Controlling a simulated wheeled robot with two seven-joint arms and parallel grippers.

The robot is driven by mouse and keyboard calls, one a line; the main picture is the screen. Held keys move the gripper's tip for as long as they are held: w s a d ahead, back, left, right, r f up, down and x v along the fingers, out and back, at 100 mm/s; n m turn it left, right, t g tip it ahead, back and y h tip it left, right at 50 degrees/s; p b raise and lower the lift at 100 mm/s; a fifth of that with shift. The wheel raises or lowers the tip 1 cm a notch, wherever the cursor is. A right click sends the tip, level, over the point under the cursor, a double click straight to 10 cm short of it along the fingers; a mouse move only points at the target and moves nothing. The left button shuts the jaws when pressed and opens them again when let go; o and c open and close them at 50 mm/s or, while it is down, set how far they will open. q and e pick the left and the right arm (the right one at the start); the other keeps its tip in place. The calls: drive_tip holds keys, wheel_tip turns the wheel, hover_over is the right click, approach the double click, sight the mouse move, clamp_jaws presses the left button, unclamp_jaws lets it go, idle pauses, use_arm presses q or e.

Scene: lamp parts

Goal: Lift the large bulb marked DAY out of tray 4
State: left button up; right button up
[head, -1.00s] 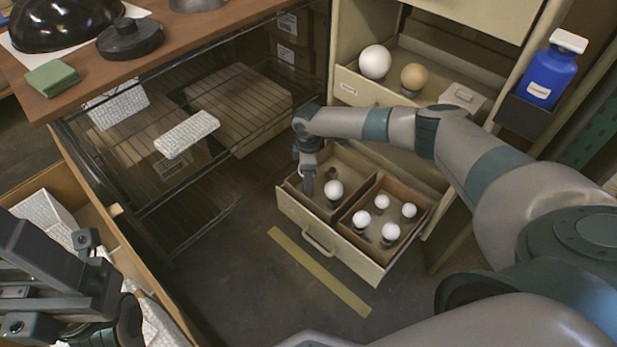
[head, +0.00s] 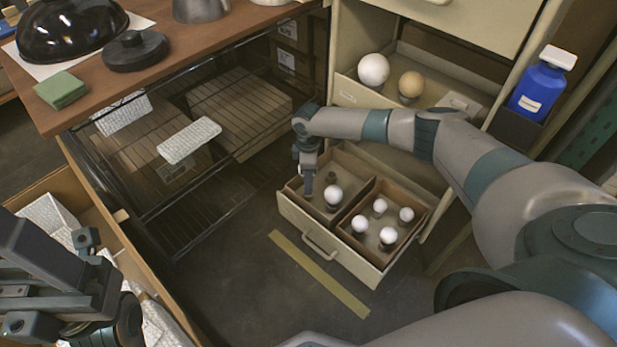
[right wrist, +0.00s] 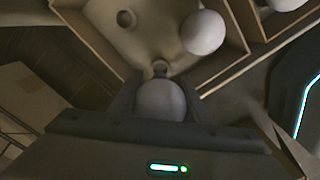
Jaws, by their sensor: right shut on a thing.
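My right gripper (head: 307,192) points down into the left-hand tray (head: 292,186) of the open lower drawer. In the right wrist view its jaws are shut on a round bulb (right wrist: 160,99), which looks grey in shadow. In the head view the gripper hides this bulb. A small ring shape (right wrist: 160,67) shows just beyond it; I cannot tell whether it is a socket. A white bulb (head: 333,195) stands in the same tray, beside a dark empty holder (head: 332,179). No DAY mark or tray number is legible. My left gripper (head: 85,243) is at lower left, its jaws unclear.
Above, an open drawer (head: 362,95) holds a white globe (head: 373,69) and a tan globe (head: 411,84). A wire rack (head: 215,190) stands left of the lower drawer.

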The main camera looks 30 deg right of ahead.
drive_tip(key=shift+r+p, duration=1.1)
drive_tip(key=shift+r, duration=0.15)
